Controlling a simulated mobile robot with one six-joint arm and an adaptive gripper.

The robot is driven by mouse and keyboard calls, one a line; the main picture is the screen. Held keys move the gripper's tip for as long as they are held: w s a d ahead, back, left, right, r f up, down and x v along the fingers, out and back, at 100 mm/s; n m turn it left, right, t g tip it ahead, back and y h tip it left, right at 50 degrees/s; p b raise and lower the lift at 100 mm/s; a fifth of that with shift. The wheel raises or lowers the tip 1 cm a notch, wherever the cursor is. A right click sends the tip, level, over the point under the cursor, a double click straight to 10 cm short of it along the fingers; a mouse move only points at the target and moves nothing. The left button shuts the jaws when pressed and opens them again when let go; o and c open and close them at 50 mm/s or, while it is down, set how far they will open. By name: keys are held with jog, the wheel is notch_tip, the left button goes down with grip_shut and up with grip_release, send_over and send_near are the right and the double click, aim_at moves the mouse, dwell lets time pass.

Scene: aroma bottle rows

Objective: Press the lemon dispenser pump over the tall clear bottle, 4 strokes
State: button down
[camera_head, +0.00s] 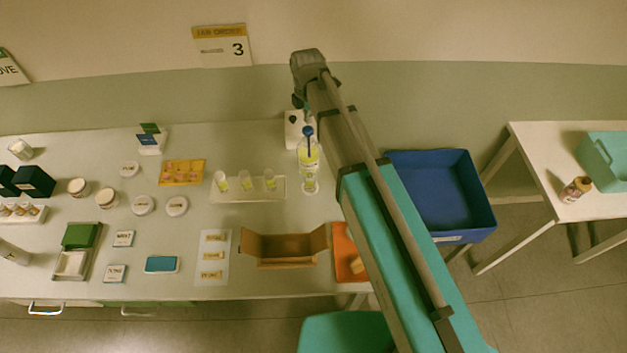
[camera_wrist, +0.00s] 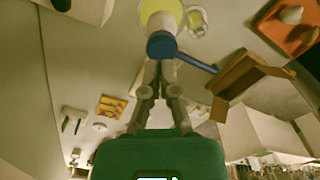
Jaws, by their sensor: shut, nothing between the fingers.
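The lemon dispenser (camera_head: 312,153) holds yellow liquid and stands at the back of the table in the head view. Its blue pump head (camera_head: 308,131) is on top; in the wrist view the blue pump (camera_wrist: 161,45) has a spout pointing right. The tall clear bottle (camera_head: 310,183) stands just in front of the dispenser, with some yellow in it. It appears in the wrist view as a round clear shape (camera_wrist: 197,20). My gripper (camera_wrist: 159,66) is shut and empty, its fingertips at the pump head; whether they touch it I cannot tell.
A rack of small yellow cups (camera_head: 248,196) stands left of the bottle. An open cardboard box (camera_head: 285,262) and an orange tray (camera_head: 345,245) lie in front. A blue bin (camera_head: 440,190) is right of the table. My arm covers the table's right end.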

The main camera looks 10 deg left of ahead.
aim_at(308, 128)
jog(key=shift+f+b, duration=2)
jog(key=shift+r, duration=0.15)
dwell(0.4)
jog(key=shift+r+p, duration=1.85)
jog(key=shift+p, duration=0.15)
notch_tip(308, 128, up, 6)
jog(key=p, duration=0.6)
dwell(0.4)
jog(key=shift+s+d, duration=0.1)
